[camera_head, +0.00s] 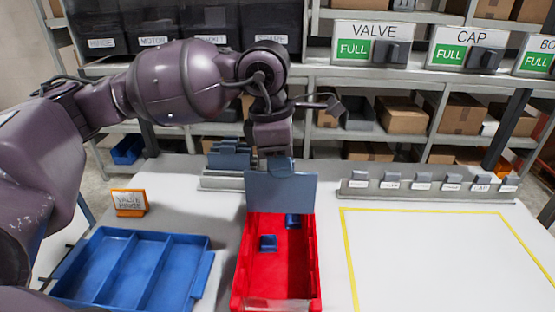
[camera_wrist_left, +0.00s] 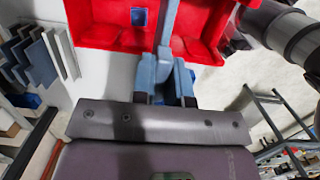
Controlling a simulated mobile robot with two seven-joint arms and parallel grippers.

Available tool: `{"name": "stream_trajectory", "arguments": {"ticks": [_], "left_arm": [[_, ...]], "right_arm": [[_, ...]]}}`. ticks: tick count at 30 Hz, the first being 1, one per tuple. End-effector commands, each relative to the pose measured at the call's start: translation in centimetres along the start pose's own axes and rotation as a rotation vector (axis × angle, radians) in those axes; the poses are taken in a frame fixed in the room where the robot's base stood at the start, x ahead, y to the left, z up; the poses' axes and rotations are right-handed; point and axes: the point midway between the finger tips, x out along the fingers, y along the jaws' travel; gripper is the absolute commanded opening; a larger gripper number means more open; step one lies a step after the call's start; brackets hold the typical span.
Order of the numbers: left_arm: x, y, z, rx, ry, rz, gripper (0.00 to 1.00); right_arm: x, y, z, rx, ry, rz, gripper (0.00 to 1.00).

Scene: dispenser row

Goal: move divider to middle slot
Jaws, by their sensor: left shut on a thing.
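My left gripper (camera_head: 280,166) is shut on the top tab of a blue-grey divider plate (camera_head: 282,193). The plate hangs upright across the far end of the red bin (camera_head: 245,265). I cannot tell whether its lower edge is inside the bin walls or above them. In the left wrist view the divider (camera_wrist_left: 168,25) shows edge-on between the fingers (camera_wrist_left: 165,85), over the red bin (camera_wrist_left: 100,22). A blue piece (camera_head: 268,243) lies in the bin, and another blue piece (camera_head: 292,221) lies farther back. The bin's slots are not clear. My right gripper is not in view.
A rack of spare dividers (camera_head: 230,155) stands behind the bin. A blue compartment tray (camera_head: 130,270) and an orange-framed sign (camera_head: 129,202) are at left. A grey labelled rail (camera_head: 425,190) and a clear yellow-outlined area (camera_head: 440,255) are at right.

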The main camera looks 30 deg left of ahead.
Motion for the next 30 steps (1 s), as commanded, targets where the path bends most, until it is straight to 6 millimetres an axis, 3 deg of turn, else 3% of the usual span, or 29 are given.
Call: {"name": "stream_trajectory", "arguments": {"ticks": [11, 30], "left_arm": [[2.1, 0.0, -0.3, 0.000, 0.000, -0.001, 0.00], [5.7, 0.0, -0.9, 0.000, 0.001, -0.002, 0.00]], "right_arm": [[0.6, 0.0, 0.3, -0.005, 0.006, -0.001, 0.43], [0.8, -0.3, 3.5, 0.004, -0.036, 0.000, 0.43]]}}
